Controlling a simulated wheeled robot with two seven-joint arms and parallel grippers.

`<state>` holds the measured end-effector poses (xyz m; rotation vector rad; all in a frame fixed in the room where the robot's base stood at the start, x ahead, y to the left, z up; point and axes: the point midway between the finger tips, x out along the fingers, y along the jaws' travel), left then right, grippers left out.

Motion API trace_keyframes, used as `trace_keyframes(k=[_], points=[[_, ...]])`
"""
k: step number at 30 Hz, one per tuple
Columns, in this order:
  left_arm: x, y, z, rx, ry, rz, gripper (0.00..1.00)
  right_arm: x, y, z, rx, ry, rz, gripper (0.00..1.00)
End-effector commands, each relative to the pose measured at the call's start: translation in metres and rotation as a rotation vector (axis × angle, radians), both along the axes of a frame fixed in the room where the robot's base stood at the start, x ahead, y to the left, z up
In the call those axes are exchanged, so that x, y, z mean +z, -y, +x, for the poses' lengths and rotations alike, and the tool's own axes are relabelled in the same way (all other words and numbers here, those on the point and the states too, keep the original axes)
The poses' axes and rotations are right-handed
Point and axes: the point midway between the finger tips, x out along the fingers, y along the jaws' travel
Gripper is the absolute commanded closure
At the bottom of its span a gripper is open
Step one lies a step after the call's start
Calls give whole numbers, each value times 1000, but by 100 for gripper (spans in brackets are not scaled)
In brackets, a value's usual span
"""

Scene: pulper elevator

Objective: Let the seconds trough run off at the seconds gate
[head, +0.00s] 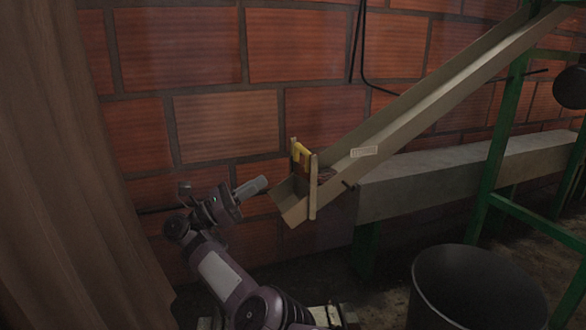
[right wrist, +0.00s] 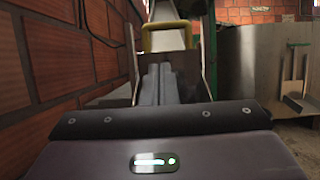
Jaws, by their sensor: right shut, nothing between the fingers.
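The seconds trough (head: 430,105) is a pale sloping channel from the upper right down to an open lower end at the left. Near that end stands the seconds gate, with pale upright posts (head: 313,190) and a yellow handle (head: 302,153). I cannot tell how far the gate is raised.
A dark round bin (head: 475,290) stands on the floor at lower right. A grey concrete ledge (head: 440,180) and green frame posts (head: 497,150) are right of the gate. The brick wall (head: 225,125) is behind; a brown surface (head: 70,190) fills the left.

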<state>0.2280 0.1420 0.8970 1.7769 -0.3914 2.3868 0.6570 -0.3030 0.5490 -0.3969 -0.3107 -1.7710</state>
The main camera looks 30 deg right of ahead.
Motion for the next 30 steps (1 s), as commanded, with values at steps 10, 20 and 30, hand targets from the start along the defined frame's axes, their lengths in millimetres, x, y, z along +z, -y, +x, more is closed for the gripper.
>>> trace_keyframes(k=[10, 20, 30], points=[[1, 0, 0, 1, 1, -1, 66, 21, 45, -12, -7, 3, -1, 100], [-7, 0, 0, 0, 0, -1, 66, 40, 83, -20, -3, 0, 0, 100], [-7, 0, 0, 0, -1, -1, 66, 43, 87, -21, -3, 0, -2, 100]])
